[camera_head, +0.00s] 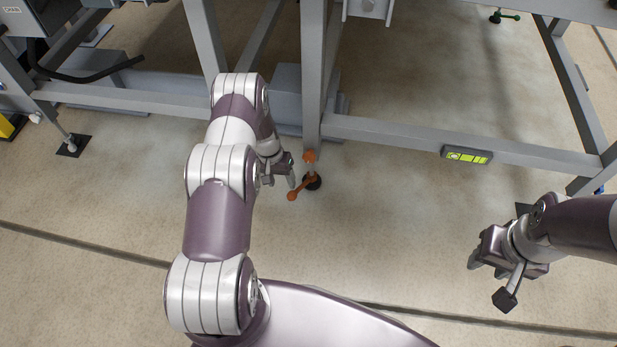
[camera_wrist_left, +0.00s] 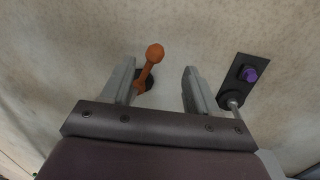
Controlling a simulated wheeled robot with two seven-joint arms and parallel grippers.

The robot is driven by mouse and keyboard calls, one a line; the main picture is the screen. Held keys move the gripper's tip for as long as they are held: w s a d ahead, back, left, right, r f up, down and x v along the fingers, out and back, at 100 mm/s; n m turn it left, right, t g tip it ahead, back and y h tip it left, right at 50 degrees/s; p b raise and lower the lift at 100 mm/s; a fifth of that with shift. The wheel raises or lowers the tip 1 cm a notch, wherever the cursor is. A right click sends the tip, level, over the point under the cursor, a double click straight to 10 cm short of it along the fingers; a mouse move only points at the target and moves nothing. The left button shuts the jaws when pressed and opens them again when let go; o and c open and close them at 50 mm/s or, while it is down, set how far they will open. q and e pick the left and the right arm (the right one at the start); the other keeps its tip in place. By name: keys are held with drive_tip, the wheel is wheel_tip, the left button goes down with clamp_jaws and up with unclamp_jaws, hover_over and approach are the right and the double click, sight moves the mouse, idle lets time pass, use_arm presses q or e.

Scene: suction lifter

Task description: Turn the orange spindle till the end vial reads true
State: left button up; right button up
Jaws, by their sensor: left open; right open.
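The orange spindle (camera_head: 301,188) is a small crank with knobbed ends at the foot of the middle frame leg, over a dark round foot. My left gripper (camera_head: 287,172) is just left of it, low near the floor. In the left wrist view the orange spindle (camera_wrist_left: 149,66) lies between the open fingers of the gripper (camera_wrist_left: 160,72), closer to the left finger; contact cannot be told. A yellow-green vial (camera_head: 466,155) is set on the cross beam right of that leg; a pale round mark sits toward its left end. My right gripper (camera_head: 486,262) is open and empty, above the floor at right.
Grey frame beams (camera_head: 400,135) run across the back. A purple-knobbed foot (camera_wrist_left: 249,74) shows right in the wrist view. The front floor is mostly clear.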

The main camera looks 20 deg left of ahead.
sight(291, 193)
use_arm(q)
drive_tip(key=shift+m, duration=0.5)
drive_tip(key=f+b, duration=0.2)
drive_tip(key=f, duration=0.1)
drive_tip(key=w+d+f+b, duration=0.1)
drive_tip(key=f+b, duration=0.2)
drive_tip(key=f, duration=0.1)
drive_tip(key=w+d+f+b, duration=0.1)
drive_tip(key=f+b, duration=0.1)
drive_tip(key=f, duration=0.2)
drive_tip(key=shift+d+f+b, duration=0.15)
drive_tip(key=shift+f+b, duration=0.05)
drive_tip(key=shift+b, duration=0.15)
drive_tip(key=shift+s, duration=0.1)
clamp_jaws()
